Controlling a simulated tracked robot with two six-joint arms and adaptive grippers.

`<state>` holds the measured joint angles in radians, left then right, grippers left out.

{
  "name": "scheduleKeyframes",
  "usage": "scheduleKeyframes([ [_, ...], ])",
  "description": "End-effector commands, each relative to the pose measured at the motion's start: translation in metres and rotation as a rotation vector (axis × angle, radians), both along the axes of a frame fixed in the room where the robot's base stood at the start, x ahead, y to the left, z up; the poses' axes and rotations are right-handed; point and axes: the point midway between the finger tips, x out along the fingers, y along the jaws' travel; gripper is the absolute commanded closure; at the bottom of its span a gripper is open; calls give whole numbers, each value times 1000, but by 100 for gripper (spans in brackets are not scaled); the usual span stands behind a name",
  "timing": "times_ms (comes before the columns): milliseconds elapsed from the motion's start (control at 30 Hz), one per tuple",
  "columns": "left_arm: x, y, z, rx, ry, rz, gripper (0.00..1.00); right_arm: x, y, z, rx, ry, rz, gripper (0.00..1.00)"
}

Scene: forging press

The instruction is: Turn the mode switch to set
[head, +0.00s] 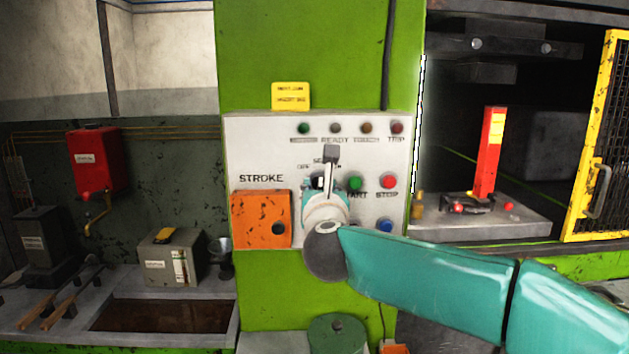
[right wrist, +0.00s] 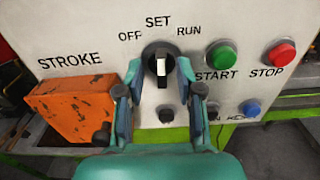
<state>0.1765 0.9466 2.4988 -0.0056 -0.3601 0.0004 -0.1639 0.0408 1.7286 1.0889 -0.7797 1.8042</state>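The mode switch (right wrist: 161,66) is a round black knob with a raised grip and a white mark, on the pale control panel (right wrist: 95,25). In the right wrist view its grip stands about upright, with the white mark towards SET, between OFF and RUN. My right gripper (right wrist: 160,75) is open, with one finger on each side of the knob and gaps to the raised grip. In the head view my right gripper (head: 326,188) covers most of the switch. Whether the fingers touch the knob's rim is unclear. My left gripper is not in view.
The green START button (right wrist: 221,55) and red STOP button (right wrist: 281,54) sit right of the switch. An orange box (head: 261,220) marked STROKE juts out at left. A blue button (head: 385,225) is lower right. The press opening with a red-yellow post (head: 489,150) lies further right.

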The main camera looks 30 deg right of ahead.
Motion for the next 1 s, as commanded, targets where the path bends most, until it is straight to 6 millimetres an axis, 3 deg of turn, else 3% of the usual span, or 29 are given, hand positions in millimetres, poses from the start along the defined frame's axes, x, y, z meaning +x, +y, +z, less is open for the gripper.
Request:
scheduleKeyframes([
  [433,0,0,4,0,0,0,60,10,-6,0,0,0,0,64],
  [667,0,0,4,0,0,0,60,10,-6,0,-1,0,1,100],
  [1000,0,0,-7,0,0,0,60,10,-6,-1,-40,24,2,100],
])
